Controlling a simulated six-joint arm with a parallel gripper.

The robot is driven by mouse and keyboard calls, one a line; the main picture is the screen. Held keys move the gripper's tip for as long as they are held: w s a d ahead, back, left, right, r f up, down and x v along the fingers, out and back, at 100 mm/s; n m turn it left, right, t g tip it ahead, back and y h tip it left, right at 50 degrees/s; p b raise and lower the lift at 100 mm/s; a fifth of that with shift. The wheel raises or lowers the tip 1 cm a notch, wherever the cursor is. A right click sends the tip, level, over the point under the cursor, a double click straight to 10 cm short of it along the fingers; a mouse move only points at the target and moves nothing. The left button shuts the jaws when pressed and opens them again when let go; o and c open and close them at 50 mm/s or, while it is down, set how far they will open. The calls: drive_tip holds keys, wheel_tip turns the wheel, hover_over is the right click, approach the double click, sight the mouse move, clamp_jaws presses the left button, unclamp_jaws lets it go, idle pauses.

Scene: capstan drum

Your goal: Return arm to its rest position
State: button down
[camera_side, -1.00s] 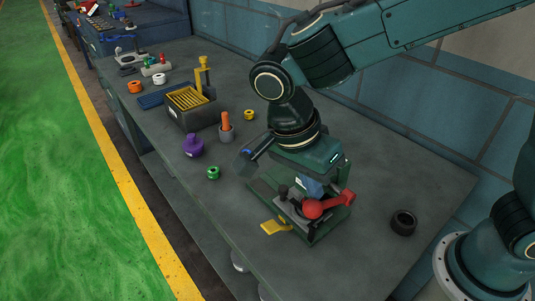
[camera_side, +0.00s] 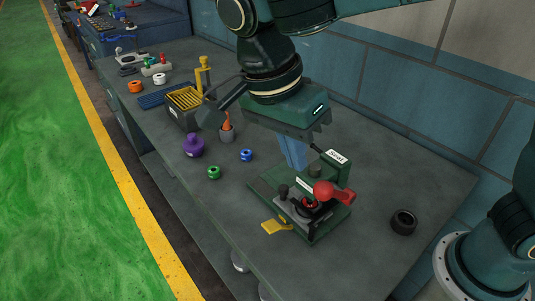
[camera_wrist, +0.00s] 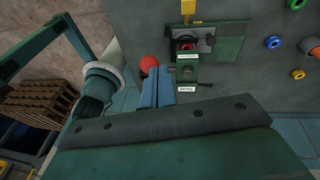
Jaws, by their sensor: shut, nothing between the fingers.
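My gripper (camera_side: 296,163) hangs above the back of the green capstan fixture (camera_side: 262,187), its blue fingers pointing down. In the wrist view the two blue fingers of my gripper (camera_wrist: 158,74) lie side by side, shut and empty. The fixture has a red ball lever (camera_side: 324,190), a black knob, a yellow tab (camera_side: 275,226) and a small red part at its centre. In the wrist view the red ball (camera_wrist: 149,63) shows just beyond the fingertips. The side view does not show the exact gap between fingers and fixture.
A black ring (camera_side: 403,222) lies right of the fixture. A blue ring (camera_side: 246,155), a green ring (camera_side: 214,172), a purple knobbed part (camera_side: 193,145) and an orange peg in a grey holder (camera_side: 227,128) stand to the left. A yellow-slatted box (camera_side: 185,98) is farther back.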

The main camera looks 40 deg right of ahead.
idle(0.3)
drive_tip(key=s+d+r+n+t+y, duration=0.15)
drive_tip(key=d+n, duration=0.25)
drive_tip(key=d, duration=0.4)
drive_tip(key=d+r+n+t, duration=0.1)
drive_tip(key=d+r+n, duration=0.15)
drive_tip(key=d, duration=0.55)
drive_tip(key=s+d+f+n+t+y, duration=0.1)
drive_tip(key=s+d+f+n+t, duration=0.2)
drive_tip(key=s+d+n, duration=0.4)
drive_tip(key=s+n+t, duration=0.1)
drive_tip(key=s+n, duration=0.1)
drive_tip(key=n, duration=0.1)
drive_tip(key=shift+s+t, duration=0.3)
drive_tip(key=shift+t, duration=0.05)
